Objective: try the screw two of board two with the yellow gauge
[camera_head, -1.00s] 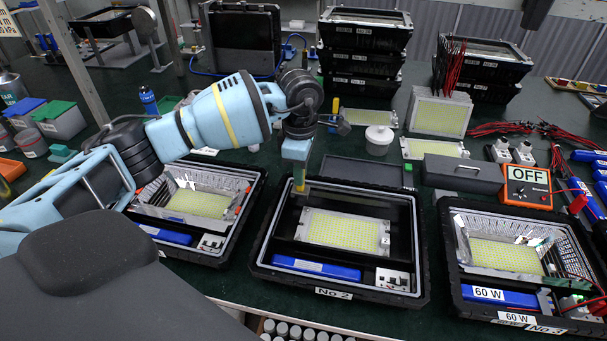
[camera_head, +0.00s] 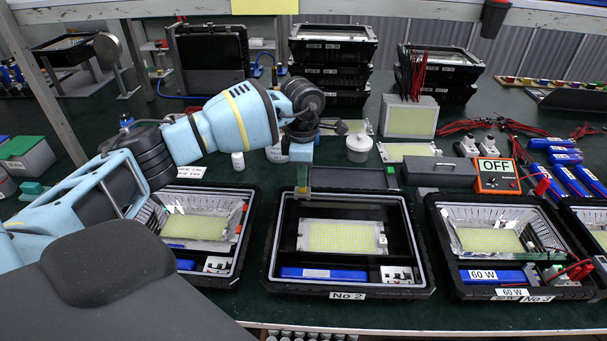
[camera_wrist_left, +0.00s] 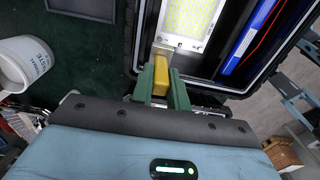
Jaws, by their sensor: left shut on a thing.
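Board two (camera_head: 341,237) is a silver plate with a yellow LED field, lying inside the black housing marked No 2 (camera_head: 430,272). My left gripper (camera_head: 302,181) is above the back left part of this housing, pointing down. In the left wrist view its green fingers (camera_wrist_left: 162,84) are shut on the yellow gauge (camera_wrist_left: 161,70), a small yellow block. The gauge's far end is close to the silver end of the board (camera_wrist_left: 187,20); I cannot tell whether they touch. Screw two cannot be made out. My right gripper is not in view.
Housings with boards stand left (camera_head: 243,222) and right, No 3 (camera_head: 434,217). A blue battery pack (camera_head: 320,273) lies in front of the board. Behind are a white pot (camera_head: 359,148), a grey case (camera_head: 442,172) and an orange meter reading OFF (camera_head: 497,183).

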